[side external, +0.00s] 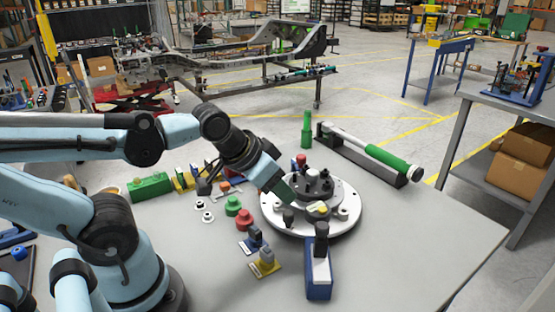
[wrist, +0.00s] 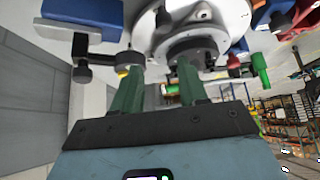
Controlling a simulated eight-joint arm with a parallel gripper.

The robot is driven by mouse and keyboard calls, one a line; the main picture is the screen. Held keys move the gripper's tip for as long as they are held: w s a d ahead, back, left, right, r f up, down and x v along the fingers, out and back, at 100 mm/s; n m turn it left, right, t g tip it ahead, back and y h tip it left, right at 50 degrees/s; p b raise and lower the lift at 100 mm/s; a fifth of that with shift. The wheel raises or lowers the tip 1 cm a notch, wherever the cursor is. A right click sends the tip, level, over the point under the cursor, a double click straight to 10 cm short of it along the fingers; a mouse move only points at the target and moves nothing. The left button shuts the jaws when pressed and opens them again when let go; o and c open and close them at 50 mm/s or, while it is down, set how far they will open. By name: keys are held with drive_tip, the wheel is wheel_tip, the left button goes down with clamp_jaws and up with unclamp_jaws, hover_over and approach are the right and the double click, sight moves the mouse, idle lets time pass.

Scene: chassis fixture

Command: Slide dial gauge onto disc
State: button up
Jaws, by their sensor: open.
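The round metal disc (side external: 338,222) lies on the table with a dark hub on top. It fills the top of the wrist view (wrist: 228,18). What looks like the dial gauge is a blue block (side external: 318,278) with a black post, at the disc's near edge; a small yellow-faced part (side external: 318,209) shows above the disc. In the wrist view, the blue block (wrist: 85,12) is upper left, its black arm reaching near the left finger. My gripper (side external: 287,197) is over the disc's left side. Its green fingers (wrist: 157,66) are apart with nothing clearly between them.
Red and green knobs (side external: 240,212), a blue part (side external: 255,240) and a yellow part (side external: 265,262) stand left of the disc. The table's right side (side external: 430,235) is clear.

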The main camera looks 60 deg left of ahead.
drive_tip(key=shift+o, duration=1)
drive_tip(key=shift+w+d+r, duration=0.1)
drive_tip(key=shift+d+r, duration=0.05)
drive_tip(key=m+g, duration=0.7)
drive_tip(key=m, duration=0.2)
approach(323, 225)
drive_tip(key=shift+f, duration=4.35)
drive_tip(key=shift+c, duration=0.5)
clamp_jaws()
drive_tip(key=shift+w, duration=0.1)
